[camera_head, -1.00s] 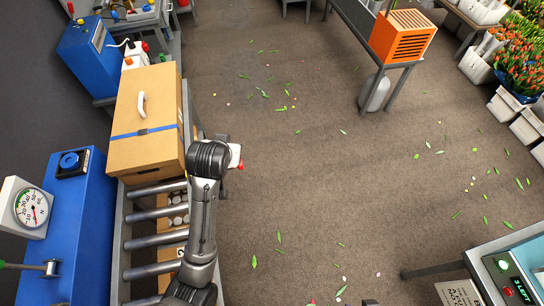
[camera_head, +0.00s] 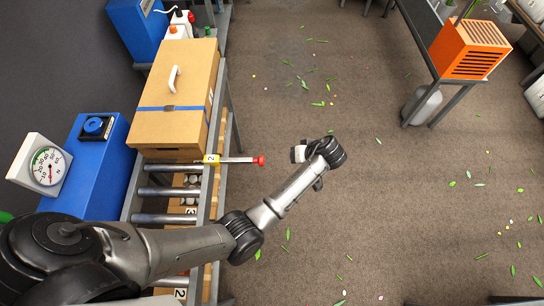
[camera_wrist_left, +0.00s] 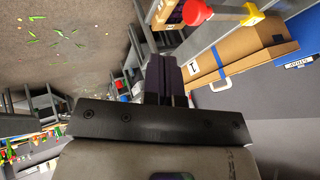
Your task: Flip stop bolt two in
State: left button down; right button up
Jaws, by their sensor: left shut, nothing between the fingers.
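Stop bolt two (camera_head: 238,160) is a pale rod with a red knob (camera_head: 261,161) on its right end. It sticks out to the right from the roller conveyor's side rail, beside a yellow tag marked 2 (camera_head: 211,159). In the left wrist view the red knob (camera_wrist_left: 197,12) and the yellow tag (camera_wrist_left: 253,15) show at the top, right of the fingers. My left gripper (camera_head: 298,153) is right of the knob with a gap between them. Its dark fingers (camera_wrist_left: 165,75) are together and hold nothing. My right gripper is out of view.
A cardboard box (camera_head: 178,95) with a blue strap and white handle sits on the rollers (camera_head: 165,191). A blue unit (camera_head: 90,165) with a dial gauge (camera_head: 48,167) stands left. An orange crate (camera_head: 467,49) is far right. The floor right of the conveyor is open, with scattered leaves.

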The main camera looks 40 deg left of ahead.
pick_arm(q)
jog(key=shift+f, duration=0.1)
dwell(0.3)
jog(key=s+a+f+p, duration=0.1)
jog(key=s+a+f, duration=0.2)
jog(key=a+f, duration=0.5)
jog(key=shift+a, duration=0.45)
jog(key=shift+s, duration=0.1)
